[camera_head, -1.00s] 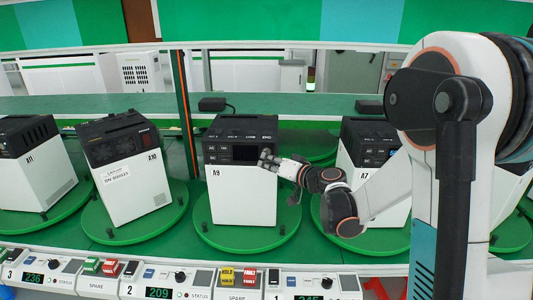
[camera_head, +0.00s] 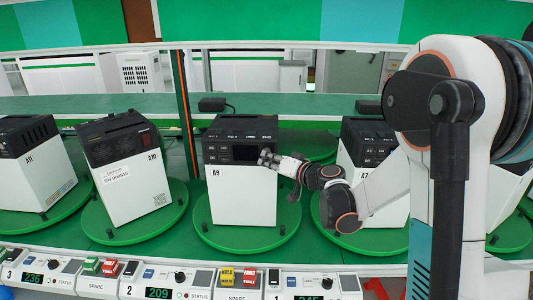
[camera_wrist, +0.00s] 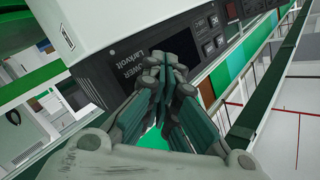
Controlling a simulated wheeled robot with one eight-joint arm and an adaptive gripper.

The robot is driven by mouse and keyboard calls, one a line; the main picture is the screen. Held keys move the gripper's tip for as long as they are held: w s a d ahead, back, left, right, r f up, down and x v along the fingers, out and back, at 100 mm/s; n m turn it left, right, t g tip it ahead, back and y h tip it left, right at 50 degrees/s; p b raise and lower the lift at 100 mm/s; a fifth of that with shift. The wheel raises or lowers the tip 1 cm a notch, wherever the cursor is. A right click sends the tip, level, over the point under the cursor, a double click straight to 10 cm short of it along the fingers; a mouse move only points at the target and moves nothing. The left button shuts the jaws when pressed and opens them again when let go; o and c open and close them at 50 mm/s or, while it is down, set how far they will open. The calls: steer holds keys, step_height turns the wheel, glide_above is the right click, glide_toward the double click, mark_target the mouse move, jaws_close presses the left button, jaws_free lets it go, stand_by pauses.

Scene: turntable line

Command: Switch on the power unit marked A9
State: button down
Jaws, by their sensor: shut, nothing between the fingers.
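The power unit marked A9 (camera_head: 240,190) is a white box with a black control panel on top, standing on a green turntable (camera_head: 245,240) in the middle of the head view. Its panel has small buttons at the left and a dark screen (camera_head: 245,153). My gripper (camera_head: 264,156) is shut and empty in front of the right part of this panel. In the wrist view my gripper (camera_wrist: 170,62) points at a black panel (camera_wrist: 125,75) lettered "POWER" and "Larkvolt"; the fingers cover part of it. I cannot tell whether the fingertips touch it.
Units A10 (camera_head: 130,180), A11 (camera_head: 35,170) and A7 (camera_head: 362,150) stand on turntables on either side; my arm partly covers A7. A control rail (camera_head: 190,284) with buttons and displays runs along the front. A shelf (camera_head: 290,104) lies behind.

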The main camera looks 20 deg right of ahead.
steer(key=shift+w, duration=0.15)
stand_by(0.5)
steer(key=shift+s+a, duration=0.15)
steer(key=shift+s, duration=0.6)
steer(key=shift+s+a, duration=0.25)
steer(key=shift+s, duration=0.55)
steer(key=shift+s+a, duration=0.3)
steer(key=shift+s, duration=0.45)
steer(key=shift+s+a, duration=0.25)
steer(key=shift+s, duration=0.55)
